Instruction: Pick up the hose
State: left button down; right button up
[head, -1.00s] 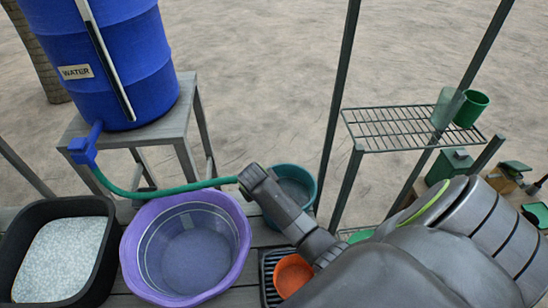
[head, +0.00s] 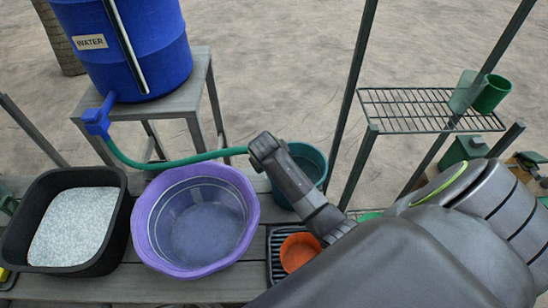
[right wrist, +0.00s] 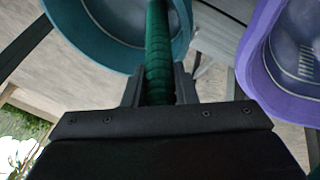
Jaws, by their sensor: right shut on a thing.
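The green hose (head: 190,159) runs from the blue tap (head: 97,120) of the water barrel to my right gripper (head: 257,151). In the right wrist view the ribbed hose (right wrist: 158,45) passes between the two fingers of my right gripper (right wrist: 159,85), which is shut on it. The hose is held above the purple basin's back rim, near the teal bucket. My arm hides the hose's free end in the head view. My left gripper is not in view.
The purple basin (head: 142,235) sits on the wooden table between a black tub (head: 115,235) of pale granules and an orange bowl (head: 299,252). A teal bucket (head: 318,170) stands behind my gripper. A wire shelf (head: 430,108) with green cups is at right.

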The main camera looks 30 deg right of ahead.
notch_tip(320, 180, up, 16)
jog(key=b, duration=0.2)
jog(key=shift+f, duration=0.2)
dwell(0.8)
